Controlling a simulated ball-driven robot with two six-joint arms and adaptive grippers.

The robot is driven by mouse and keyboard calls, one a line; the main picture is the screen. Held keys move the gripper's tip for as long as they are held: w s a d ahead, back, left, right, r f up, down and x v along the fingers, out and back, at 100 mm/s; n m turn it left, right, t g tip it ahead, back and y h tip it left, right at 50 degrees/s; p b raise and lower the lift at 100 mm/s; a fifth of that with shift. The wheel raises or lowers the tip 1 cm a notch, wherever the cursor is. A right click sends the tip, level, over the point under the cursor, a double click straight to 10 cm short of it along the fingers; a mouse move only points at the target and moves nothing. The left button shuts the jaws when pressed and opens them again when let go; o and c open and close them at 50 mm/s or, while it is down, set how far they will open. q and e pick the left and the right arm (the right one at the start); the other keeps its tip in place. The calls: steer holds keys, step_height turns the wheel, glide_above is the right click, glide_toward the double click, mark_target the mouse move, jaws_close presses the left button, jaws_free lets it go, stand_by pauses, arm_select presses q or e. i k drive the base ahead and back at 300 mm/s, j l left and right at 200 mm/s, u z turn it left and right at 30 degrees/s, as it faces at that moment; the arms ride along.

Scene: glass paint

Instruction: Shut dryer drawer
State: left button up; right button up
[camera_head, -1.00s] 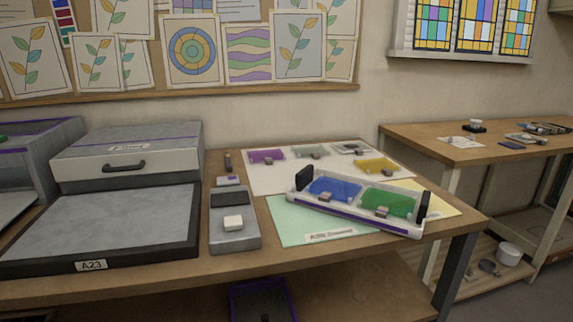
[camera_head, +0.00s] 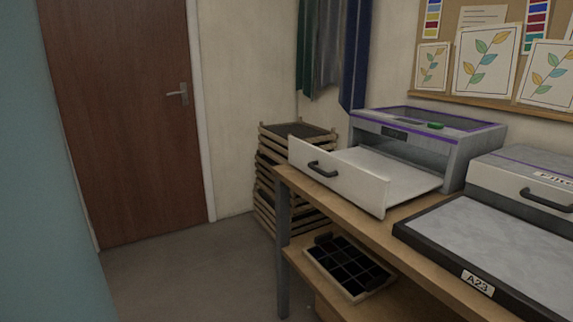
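The dryer (camera_head: 455,150) is a grey box with purple trim on its top edge, standing on the wooden bench. Its white drawer (camera_head: 345,182) is pulled out towards the left, with a dark handle (camera_head: 322,169) on its front panel. The drawer's flat pale inside looks empty. The drawer front reaches about the bench's left end. Neither of my grippers is in view.
Stacked wooden trays (camera_head: 262,175) stand behind the drawer. A compartment tray (camera_head: 347,266) lies on the lower shelf. Floor (camera_head: 190,280) left of the bench is clear.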

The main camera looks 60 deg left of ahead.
mark_target(375, 180)
steer(key=u, duration=1.65)
